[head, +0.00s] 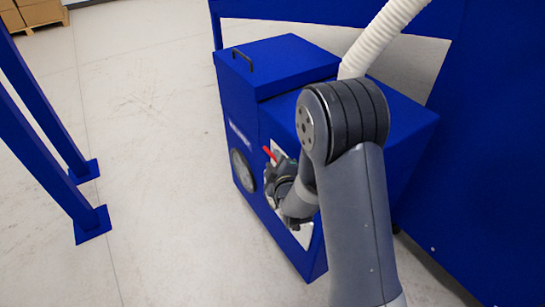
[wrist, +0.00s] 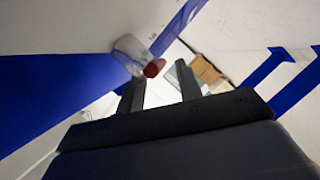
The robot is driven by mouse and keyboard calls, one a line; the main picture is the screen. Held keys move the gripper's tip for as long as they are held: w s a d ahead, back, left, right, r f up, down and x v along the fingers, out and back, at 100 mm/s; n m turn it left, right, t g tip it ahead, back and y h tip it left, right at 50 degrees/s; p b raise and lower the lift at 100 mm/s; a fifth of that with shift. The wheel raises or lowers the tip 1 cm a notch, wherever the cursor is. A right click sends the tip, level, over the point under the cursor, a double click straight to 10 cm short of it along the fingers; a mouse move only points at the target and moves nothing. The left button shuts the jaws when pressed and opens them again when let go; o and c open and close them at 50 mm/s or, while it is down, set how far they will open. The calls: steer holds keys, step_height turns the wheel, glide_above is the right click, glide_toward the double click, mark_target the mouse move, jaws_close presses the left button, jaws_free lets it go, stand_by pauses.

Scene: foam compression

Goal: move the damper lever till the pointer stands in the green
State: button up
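The red lever (head: 270,155) sticks out from a pale plate on the front of the blue machine (head: 295,60). In the wrist view the red lever's end (wrist: 154,68) shows just beyond my fingertips, nearer the left finger, with a pale rounded part behind it. My gripper (wrist: 160,82) is open, its two dark fingers apart with nothing held between them. In the head view my gripper is at the machine's front, just below the red lever, mostly hidden by my own wrist. I cannot make out a pointer or a green zone in either view.
A round grey disc (head: 243,170) sits on the machine's front, left of the lever. A white ribbed hose (head: 380,38) rises behind my arm. Blue posts (head: 45,150) stand at the left. Cardboard boxes (head: 40,12) lie far back. The floor between posts and machine is clear.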

steer(key=shift+x, duration=1.35)
jaws_close()
